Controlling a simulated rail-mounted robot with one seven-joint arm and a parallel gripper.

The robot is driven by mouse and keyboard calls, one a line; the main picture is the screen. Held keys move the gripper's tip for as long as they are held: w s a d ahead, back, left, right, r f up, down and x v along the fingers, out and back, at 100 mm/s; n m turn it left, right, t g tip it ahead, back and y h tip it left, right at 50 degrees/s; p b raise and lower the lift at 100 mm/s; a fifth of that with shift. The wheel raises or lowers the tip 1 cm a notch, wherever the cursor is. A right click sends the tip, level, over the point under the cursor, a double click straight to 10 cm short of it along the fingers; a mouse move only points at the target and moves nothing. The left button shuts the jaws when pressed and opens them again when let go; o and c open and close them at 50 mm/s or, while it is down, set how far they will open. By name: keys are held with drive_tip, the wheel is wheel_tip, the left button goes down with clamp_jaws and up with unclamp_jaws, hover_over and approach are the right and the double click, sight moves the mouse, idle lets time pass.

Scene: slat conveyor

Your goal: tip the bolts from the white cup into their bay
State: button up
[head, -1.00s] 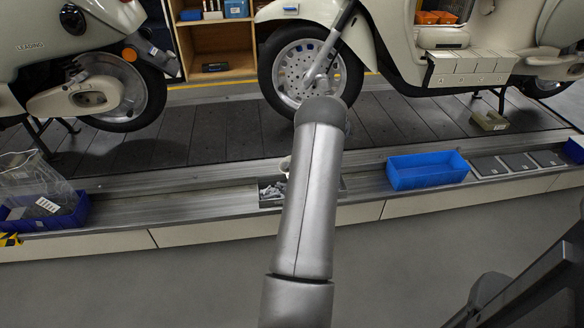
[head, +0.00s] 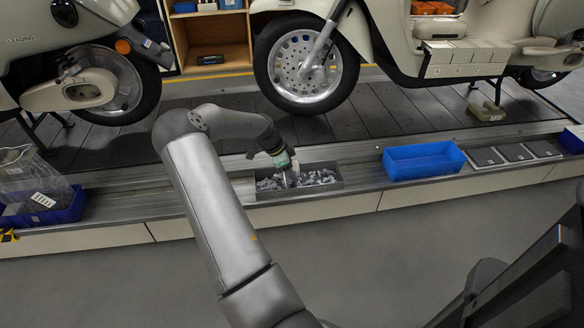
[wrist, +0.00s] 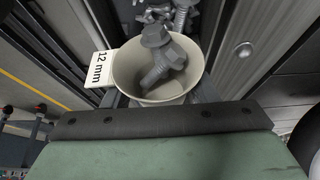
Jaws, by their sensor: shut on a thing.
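The white cup (wrist: 197,56) is in the wrist view, between the fingers of my gripper (wrist: 160,99). My gripper is shut on it. At least one large grey bolt (wrist: 160,62) is inside, and more grey bolts (wrist: 175,14) show just beyond the far rim. A white "12 mm" tag (wrist: 100,68) is at the cup's left; I cannot tell what it is fixed to. In the head view my gripper (head: 287,178) is low at the left part of a grey metal bay (head: 320,189) holding several bolts (head: 322,177). The cup is hardly visible there.
A blue bin (head: 424,161) stands right of the bay, with dark flat pads (head: 500,154) beyond it. A bagged blue bin (head: 45,208) is at far left. Scooters (head: 460,62) stand on the slat conveyor (head: 400,110) behind. The rail between left bin and bay is mostly clear.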

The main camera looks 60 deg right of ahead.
drive_tip(key=g+h, duration=0.1)
drive_tip(key=g+h+b, duration=0.1)
drive_tip(key=g+h, duration=0.1)
drive_tip(key=shift+w+a+r+b, duration=0.3)
drive_tip(key=shift+w+b, duration=0.05)
drive_tip(key=shift+w, duration=0.05)
drive_tip(key=g+h+b, duration=0.2)
drive_tip(key=b, duration=0.1)
drive_tip(key=shift+w+a+r, duration=0.3)
drive_tip(key=shift+a+r, duration=0.05)
drive_tip(key=shift+r, duration=0.05)
drive_tip(key=shift+w+a+r+g+h+b, duration=0.3)
drive_tip(key=shift+g+h+b, duration=0.3)
drive_tip(key=shift+b, duration=0.4)
drive_tip(key=shift+w+a+r+g+h+b, duration=0.15)
drive_tip(key=shift+r+g+h+b, duration=0.15)
drive_tip(key=shift+g+h+b, duration=0.5)
drive_tip(key=shift+r, duration=0.15)
drive_tip(key=shift+r+p, duration=1)
drive_tip(key=shift+r, duration=2.45)
drive_tip(key=shift+w+a, duration=0.1)
